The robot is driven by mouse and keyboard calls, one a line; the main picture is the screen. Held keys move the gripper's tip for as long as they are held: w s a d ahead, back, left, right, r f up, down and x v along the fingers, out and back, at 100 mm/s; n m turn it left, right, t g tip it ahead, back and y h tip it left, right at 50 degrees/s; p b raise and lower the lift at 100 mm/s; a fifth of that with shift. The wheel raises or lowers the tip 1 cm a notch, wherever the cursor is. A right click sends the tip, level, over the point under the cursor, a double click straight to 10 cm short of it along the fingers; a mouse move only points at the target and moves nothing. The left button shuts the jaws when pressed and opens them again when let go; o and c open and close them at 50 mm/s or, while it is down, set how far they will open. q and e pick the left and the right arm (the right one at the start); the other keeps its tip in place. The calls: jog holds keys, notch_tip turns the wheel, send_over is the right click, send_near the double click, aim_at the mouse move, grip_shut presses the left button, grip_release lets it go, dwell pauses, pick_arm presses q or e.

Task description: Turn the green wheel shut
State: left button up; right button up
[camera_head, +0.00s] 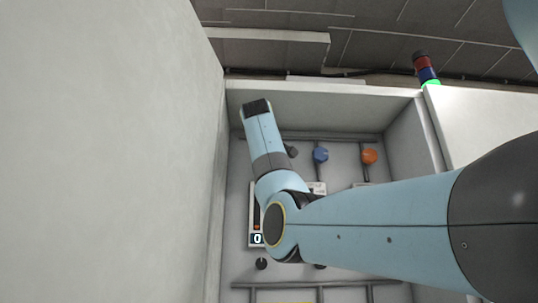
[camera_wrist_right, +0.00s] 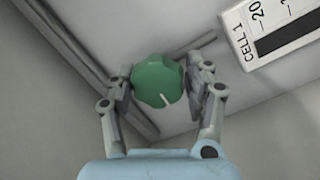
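The green wheel (camera_wrist_right: 158,80) shows in the right wrist view, a lobed knob with a white mark that points down and slightly right. My right gripper (camera_wrist_right: 158,84) has one finger on each side of it. The fingers are spread about the wheel's width and very near its sides; I cannot tell whether they touch it. In the head view the green wheel does not show, and my right arm covers part of the panel. My left gripper is not in view.
The head view shows a grey recessed panel with a blue knob (camera_head: 320,155), an orange knob (camera_head: 369,156) and a dark grey knob (camera_head: 292,152). A gauge labelled CELL 1 (camera_wrist_right: 275,36) is beside the wheel. A large pale wall (camera_head: 105,150) fills the left.

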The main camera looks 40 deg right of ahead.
jog(key=o, duration=0.4)
jog(key=shift+w, duration=0.1)
jog(key=v, duration=1.2)
jog(key=shift+f, duration=0.1)
